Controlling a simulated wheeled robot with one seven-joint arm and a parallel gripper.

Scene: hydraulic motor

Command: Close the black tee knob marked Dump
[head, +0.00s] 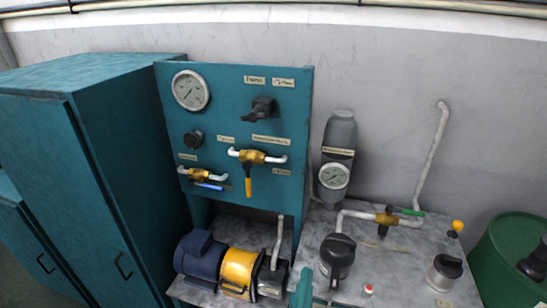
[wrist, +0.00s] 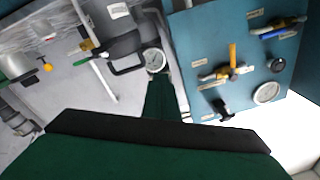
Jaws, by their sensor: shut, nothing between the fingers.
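The black tee knob (head: 263,108) sits on the upper right of the teal panel (head: 225,110), below two small labels too blurred to read. Its handle looks slightly tilted. It also shows in the wrist view (wrist: 223,110), where the panel appears turned upside down. My gripper (head: 303,275) shows only as a teal tip at the bottom of the head view, well below the knob. In the wrist view my gripper (wrist: 160,80) is a dark green wedge, shut and empty, apart from the panel. Nothing covers the knob in either view.
The panel also has a gauge (head: 190,90), a round black knob (head: 193,139), a yellow-handled valve (head: 249,180) and a blue-handled valve (head: 208,185). A motor with a yellow section (head: 238,268), a grey cylinder with a gauge (head: 340,140) and pipes crowd the bench.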

